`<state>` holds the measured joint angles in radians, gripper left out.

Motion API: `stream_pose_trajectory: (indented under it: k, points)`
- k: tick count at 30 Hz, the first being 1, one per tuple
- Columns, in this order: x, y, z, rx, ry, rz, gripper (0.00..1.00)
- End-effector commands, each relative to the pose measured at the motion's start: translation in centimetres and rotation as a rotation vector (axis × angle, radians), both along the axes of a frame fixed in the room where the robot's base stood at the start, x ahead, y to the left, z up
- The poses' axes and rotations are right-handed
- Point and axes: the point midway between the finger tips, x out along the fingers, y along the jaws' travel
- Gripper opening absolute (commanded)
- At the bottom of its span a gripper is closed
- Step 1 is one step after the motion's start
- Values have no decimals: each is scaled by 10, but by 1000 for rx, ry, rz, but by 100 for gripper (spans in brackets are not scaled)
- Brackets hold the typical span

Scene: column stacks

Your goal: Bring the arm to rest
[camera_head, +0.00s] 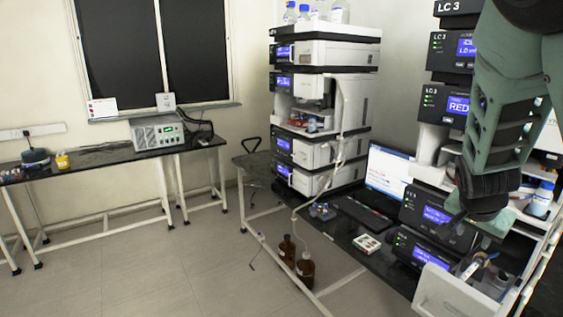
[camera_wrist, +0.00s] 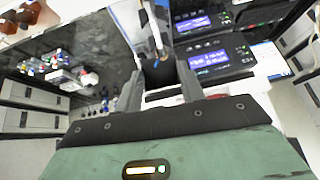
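My arm (camera_head: 507,95), green and dark grey, hangs down at the right of the head view over the LC 3 stack. In the wrist view my gripper (camera_wrist: 160,72) shows two grey fingers spread apart, with no object clearly held between them. Beyond the fingertips is an opened white compartment with a slim metallic, tan-tipped fitting (camera_wrist: 155,40). In the head view the fingers are hard to make out against the dark parts of the stack.
The tall middle instrument stack (camera_head: 318,110) and the laptop (camera_head: 388,172) stand left of my arm. A white door or drawer (camera_head: 445,295) juts out low in front. Brown bottles (camera_head: 305,270) stand below. The floor (camera_head: 150,270) at left is clear.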

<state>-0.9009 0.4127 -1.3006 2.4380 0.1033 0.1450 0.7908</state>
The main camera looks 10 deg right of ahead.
Motion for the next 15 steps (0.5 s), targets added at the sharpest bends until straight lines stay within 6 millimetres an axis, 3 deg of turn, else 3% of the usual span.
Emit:
stream_pose_trajectory:
  k: [2,7,15]
  points:
    - [0,22,-20,44,48,69,39]
    - [-8,102,-63,171,196,339,39]
    - [-50,227,-85,292,380,865,39]
